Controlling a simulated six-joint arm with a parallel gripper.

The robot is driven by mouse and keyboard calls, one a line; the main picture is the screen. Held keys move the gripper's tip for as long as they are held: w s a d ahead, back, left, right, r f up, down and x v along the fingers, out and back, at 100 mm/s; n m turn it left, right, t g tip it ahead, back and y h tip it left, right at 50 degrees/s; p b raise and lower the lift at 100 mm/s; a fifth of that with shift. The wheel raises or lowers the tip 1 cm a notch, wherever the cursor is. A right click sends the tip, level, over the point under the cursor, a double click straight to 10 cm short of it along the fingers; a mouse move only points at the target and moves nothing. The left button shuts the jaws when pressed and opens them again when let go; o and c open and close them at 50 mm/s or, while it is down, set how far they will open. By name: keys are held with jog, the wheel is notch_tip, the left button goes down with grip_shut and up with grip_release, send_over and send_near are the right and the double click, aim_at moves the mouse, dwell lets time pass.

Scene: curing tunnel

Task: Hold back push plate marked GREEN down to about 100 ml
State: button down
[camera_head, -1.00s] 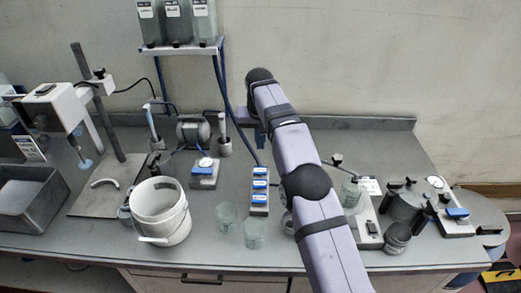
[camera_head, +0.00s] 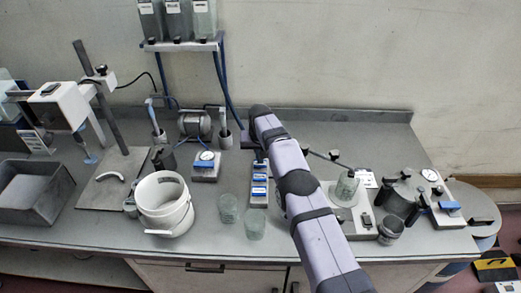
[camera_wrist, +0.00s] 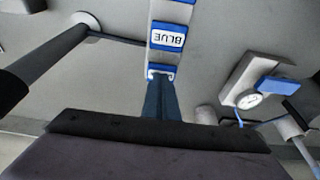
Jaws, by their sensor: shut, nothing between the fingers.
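A narrow block of blue-and-white push plates (camera_head: 258,185) stands mid-bench. In the wrist view the plate at its hose end reads BLUE (camera_wrist: 167,36), and part of another blue plate (camera_wrist: 184,1) shows at the top edge. I cannot read GREEN on any plate. Two clear beakers stand at the block's front: one to its left (camera_head: 228,208), one just before its near end (camera_head: 255,223); I cannot read their levels. My gripper (camera_wrist: 158,127) is shut and empty, its dark end across the lower wrist view, apart from the plates.
Tanks (camera_head: 174,20) sit on a wall shelf (camera_head: 180,45), with blue hoses (camera_head: 226,85) running down. A white bucket (camera_head: 163,205) and a dial device (camera_head: 206,166) stand left of the block. A flask (camera_head: 346,187) and dark pot (camera_head: 403,197) stand right.

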aim_at(261, 166)
jog(key=shift+f, duration=0.25)
jog(key=shift+f, duration=0.1)
jog(key=shift+f+b, duration=0.95)
jog(key=shift+b, duration=0.25)
jog(key=shift+s+f, duration=0.15)
jog(key=shift+s, duration=0.1)
jog(key=shift+s+f, duration=0.1)
jog(key=shift+f, duration=0.1)
dwell(2.2)
jog(key=shift+r, duration=0.1)
jog(key=r+p, duration=0.1)
jog(key=r, duration=0.2)
jog(key=r+p, duration=0.1)
jog(key=r, duration=0.1)
jog(key=shift+w+r+p, duration=0.15)
jog(key=shift+w+p, duration=0.1)
jog(key=shift+p, duration=0.05)
jog(key=shift+s+r+b, duration=0.1)
jog(key=shift+r+b, duration=0.15)
jog(key=shift+b, duration=0.4)
jog(key=b+v, duration=0.3)
jog(key=v, duration=0.6)
jog(key=shift+r, duration=0.2)
